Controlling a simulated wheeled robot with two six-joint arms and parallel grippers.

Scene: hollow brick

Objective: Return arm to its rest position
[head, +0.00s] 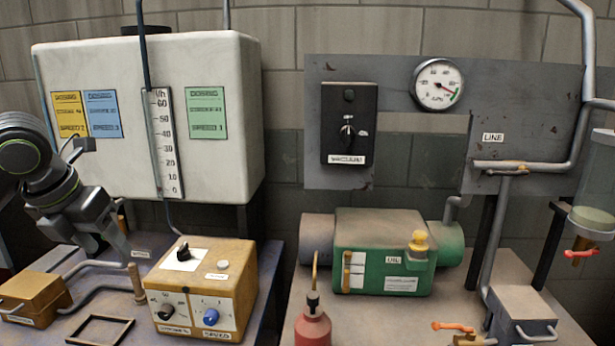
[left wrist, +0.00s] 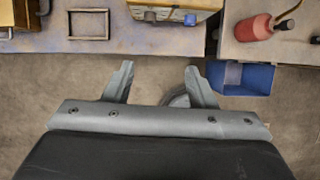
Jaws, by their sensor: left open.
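My left arm comes in at the left of the head view, with dark round joints and grey links. My left gripper (head: 118,240) hangs low at the end of it, in front of the left bench in the picture. In the left wrist view my left gripper (left wrist: 160,82) has its two grey fingers wide apart with nothing between them. Bare floor shows behind the fingers, and the bench front edge lies beyond the tips. My right gripper is in neither view.
A yellow control box (head: 203,292) with knobs, a small yellow box (head: 35,298) and a dark frame (head: 100,331) are on the left bench. A red bottle (head: 312,328) and green pump (head: 382,252) are on the right bench. A blue bin (left wrist: 243,79) sits below the bench edge.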

